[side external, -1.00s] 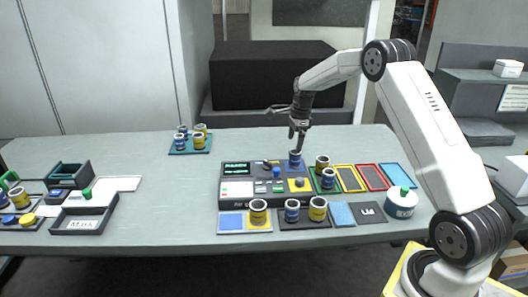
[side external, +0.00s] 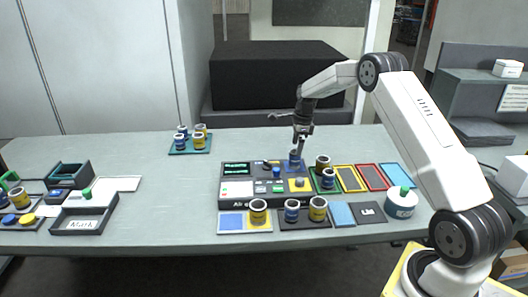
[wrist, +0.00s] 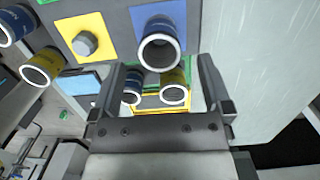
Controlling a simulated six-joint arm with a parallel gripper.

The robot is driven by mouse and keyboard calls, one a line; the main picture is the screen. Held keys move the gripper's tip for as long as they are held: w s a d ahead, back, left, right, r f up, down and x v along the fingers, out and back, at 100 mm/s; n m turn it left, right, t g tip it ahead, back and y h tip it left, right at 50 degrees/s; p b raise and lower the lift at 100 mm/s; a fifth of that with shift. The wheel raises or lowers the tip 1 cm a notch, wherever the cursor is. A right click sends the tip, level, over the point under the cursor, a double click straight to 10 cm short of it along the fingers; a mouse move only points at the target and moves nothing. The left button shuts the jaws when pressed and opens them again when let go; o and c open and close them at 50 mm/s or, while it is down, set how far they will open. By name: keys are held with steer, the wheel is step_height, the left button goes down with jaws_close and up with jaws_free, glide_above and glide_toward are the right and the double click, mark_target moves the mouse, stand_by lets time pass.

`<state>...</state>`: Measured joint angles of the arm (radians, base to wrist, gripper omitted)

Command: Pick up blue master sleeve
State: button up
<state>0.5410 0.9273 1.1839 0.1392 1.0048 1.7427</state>
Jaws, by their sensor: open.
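A blue sleeve (side external: 295,160) with a pale rim stands on the blue pad at the top right of the grey gauge console (side external: 235,203). My gripper (side external: 297,151) is directly above and against it in the side view, hiding part of its top; contact cannot be told. In the wrist view, this blue sleeve (wrist: 158,48) stands upright just beyond the open fingers of my gripper (wrist: 165,72), with nothing held between them. Which blue sleeve is the master is not marked legibly.
A blue and a yellow sleeve (side external: 322,162) stand close right of the console. Several more sleeves stand on the dark front tray (side external: 290,224) and the teal back tray (side external: 190,150). A white round pot (side external: 400,206) is at right. The table's middle back is clear.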

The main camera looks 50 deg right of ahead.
mark_target(294, 156)
steer(key=shift+w+a+f, duration=0.15)
steer(key=shift+f, duration=1.15)
steer(key=shift+w+a+f, duration=0.1)
steer(key=shift+a+f, duration=0.05)
steer(key=shift+f, duration=1.1)
jaws_close()
